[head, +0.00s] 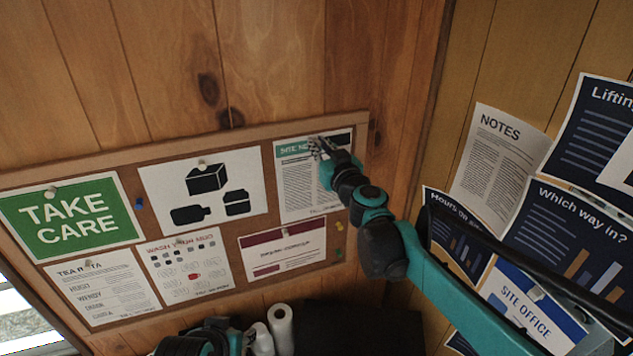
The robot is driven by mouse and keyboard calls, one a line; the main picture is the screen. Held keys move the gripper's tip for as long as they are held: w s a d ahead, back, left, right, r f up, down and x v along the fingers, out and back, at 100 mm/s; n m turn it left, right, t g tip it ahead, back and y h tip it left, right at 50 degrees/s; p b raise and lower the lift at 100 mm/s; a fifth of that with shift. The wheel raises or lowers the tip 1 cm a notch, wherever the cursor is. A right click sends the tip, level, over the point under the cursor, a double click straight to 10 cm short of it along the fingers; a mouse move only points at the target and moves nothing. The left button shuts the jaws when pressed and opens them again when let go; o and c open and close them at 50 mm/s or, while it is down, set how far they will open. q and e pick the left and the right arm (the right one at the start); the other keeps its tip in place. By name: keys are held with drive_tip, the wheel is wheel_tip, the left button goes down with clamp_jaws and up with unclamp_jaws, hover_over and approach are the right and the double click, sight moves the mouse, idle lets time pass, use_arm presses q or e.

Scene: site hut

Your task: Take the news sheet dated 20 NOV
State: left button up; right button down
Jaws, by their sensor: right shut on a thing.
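A news sheet headed "SITE N..." (300,185) is on the cork board at its upper right. It has a teal header band and small grey text. A date on it cannot be read at this size. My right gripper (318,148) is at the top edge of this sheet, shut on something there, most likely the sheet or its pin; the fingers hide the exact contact. The fingers also cover the rest of the heading. The sheet still lies flat against the board. Only part of my left arm shows at the bottom edge; its gripper is not visible.
The cork board (232,136) also holds a green "TAKE CARE" sign (70,218), a shapes poster (203,192), a tea rota (100,287), a mug notice (190,268) and a maroon-banded sheet (283,250). More posters, including "NOTES" (497,160), crowd the right wall. White rolls (281,330) stand below.

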drive_tip(key=shift+s, duration=0.1)
drive_tip(key=shift+v, duration=2.15)
drive_tip(key=s+d+r+p, duration=0.2)
drive_tip(key=s+r+p, duration=0.1)
drive_tip(key=s, duration=0.2)
drive_tip(key=shift+p, duration=0.4)
drive_tip(key=shift+w+r, duration=0.1)
